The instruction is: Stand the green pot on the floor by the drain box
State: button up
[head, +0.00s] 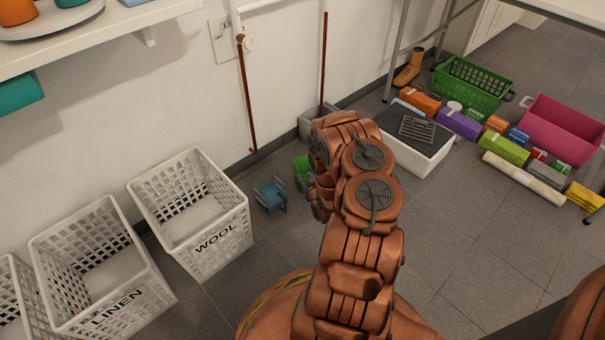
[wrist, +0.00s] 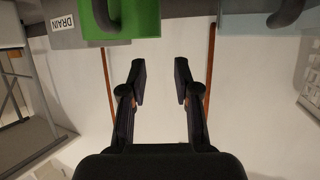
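The green pot (head: 302,169) is low near the wall, left of the grey drain box (head: 308,121), and my arm hides much of it. In the wrist view the green pot (wrist: 146,17) is at the top edge, partly cut off, with a dark curved handle. It overlaps the drain box (wrist: 62,38), which bears a DRAIN label. I cannot tell whether they touch. My gripper (wrist: 160,82) is open and empty, its two fingers apart with pale wall between them. The pot is beyond the fingertips. My arm hides the gripper in the head view.
A blue handled item (head: 270,195) stands on the floor left of the pot. A WOOL basket (head: 225,222) and a LINEN basket (head: 135,285) are further left. A white box with a dark top (head: 433,155), a green basket (head: 480,97) and a pink bin (head: 550,140) are right. Floor at lower right is clear.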

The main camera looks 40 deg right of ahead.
jog(key=s+a+r+g, duration=0.1)
jog(key=a+r+g, duration=0.2)
jog(key=r, duration=0.4)
jog(key=s+a+r+n+g+y, duration=0.1)
jog(key=s+a+r+g, duration=0.15)
jog(key=r, duration=0.55)
jog(key=a+r+g, duration=0.3)
jog(key=a+r, duration=0.1)
jog(key=r, duration=0.3)
jog(key=s+a+r+n+g+y, duration=0.1)
jog(key=s+a+r+g, duration=0.1)
jog(key=s+a+r, duration=0.5)
jog(key=s+a+r+g+y, duration=0.15)
jog(key=s+a+r, duration=0.3)
jog(key=a, duration=0.55)
jog(key=s+a+r+n+g+y, duration=0.1)
jog(key=s+a+r, duration=0.2)
jog(key=s, duration=0.6)
jog(key=s+a+r+n+g+y, duration=0.1)
jog(key=s+a+r, duration=0.3)
jog(key=s+a, duration=0.4)
jog(key=shift+s+a+n+g, duration=0.2)
jog(key=shift+s+n+g, duration=0.3)
jog(key=shift+g, duration=0.3)
